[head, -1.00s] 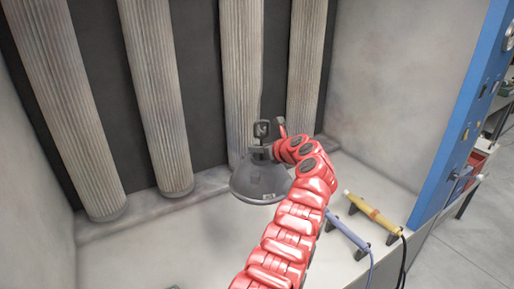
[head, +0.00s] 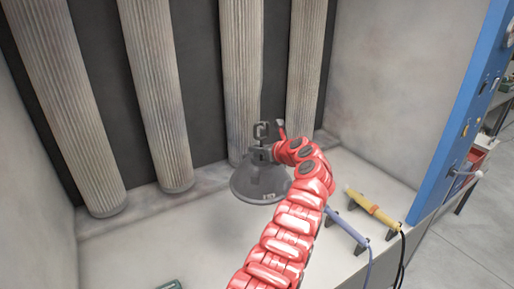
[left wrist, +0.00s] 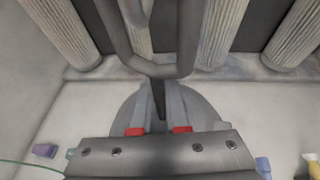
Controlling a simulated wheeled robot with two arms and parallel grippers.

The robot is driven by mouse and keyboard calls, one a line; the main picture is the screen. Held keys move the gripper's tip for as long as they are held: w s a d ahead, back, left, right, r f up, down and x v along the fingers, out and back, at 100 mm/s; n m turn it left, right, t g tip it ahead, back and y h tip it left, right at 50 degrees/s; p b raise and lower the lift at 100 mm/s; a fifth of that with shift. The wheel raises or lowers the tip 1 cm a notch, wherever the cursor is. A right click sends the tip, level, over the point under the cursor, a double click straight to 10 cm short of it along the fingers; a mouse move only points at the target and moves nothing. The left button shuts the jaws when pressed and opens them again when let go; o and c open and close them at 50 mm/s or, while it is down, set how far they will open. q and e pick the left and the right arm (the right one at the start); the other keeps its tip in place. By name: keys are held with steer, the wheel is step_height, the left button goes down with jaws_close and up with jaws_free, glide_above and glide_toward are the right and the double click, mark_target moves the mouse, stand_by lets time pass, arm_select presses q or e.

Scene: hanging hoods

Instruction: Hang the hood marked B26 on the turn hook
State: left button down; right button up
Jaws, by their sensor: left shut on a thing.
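A dark grey cone-shaped hood (head: 248,187) is in the middle of the head view, wide end down. Small pale marks show on its lower front but are too small to read. My left gripper (head: 262,153), on the red arm, is shut at the hood's narrow top. A dark, squared hook or loop (head: 262,130) shows just above it. In the left wrist view, the fingers with red pads (left wrist: 158,131) are close together over the hood (left wrist: 205,112). A dark U-shaped bar (left wrist: 155,68) crosses in front of them. Whether it touches the hood's top is unclear. My right gripper is out of view.
Tall pleated filter columns (head: 160,100) stand along the dark back wall. A blue-violet tool (head: 345,228) and a yellow tool (head: 372,208) lie on stands at right. A blue panel (head: 450,140) edges the booth.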

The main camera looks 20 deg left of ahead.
arm_select(q)
steer(key=shift+f, duration=0.15)
steer(key=c, duration=0.8)
jaws_free()
steer(key=shift+c, duration=0.2)
